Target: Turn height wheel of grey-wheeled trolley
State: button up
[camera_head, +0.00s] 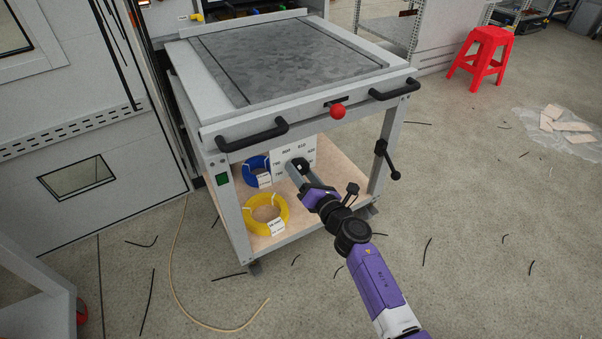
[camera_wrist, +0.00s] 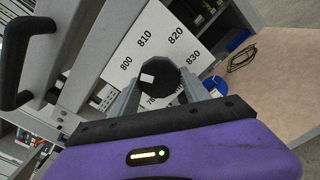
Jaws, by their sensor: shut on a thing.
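The trolley (camera_head: 205,140) has a grey frame and a dark grey top, and stands mid-view in the head view. Its height wheel (camera_wrist: 163,92) is a dark many-sided knob with a small white mark at its upper left. It sits in front of a white scale plate (camera_wrist: 143,55) with numbers such as 800, 810, 820 and 830; the plate also shows under the trolley top in the head view (camera_head: 308,149). My gripper (camera_head: 297,170) is shut on the wheel, one finger on each side. In the head view my gripper largely hides the wheel.
Above my gripper are two black handles (camera_head: 252,135) (camera_head: 395,90) and a red knob (camera_head: 338,111). A black crank (camera_head: 387,160) hangs at the right leg. Blue (camera_head: 256,166) and yellow (camera_head: 266,224) cable coils are on the lower shelf. A red stool (camera_head: 484,50) stands far right.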

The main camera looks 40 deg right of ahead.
jog(key=shift+f, duration=0.1)
dwell(0.3)
jog(key=o, duration=1.3)
jog(key=shift+o, duration=0.2)
jog(key=v, duration=0.7)
jog(key=shift+s, duration=0.4)
jog(key=shift+a, duration=0.15)
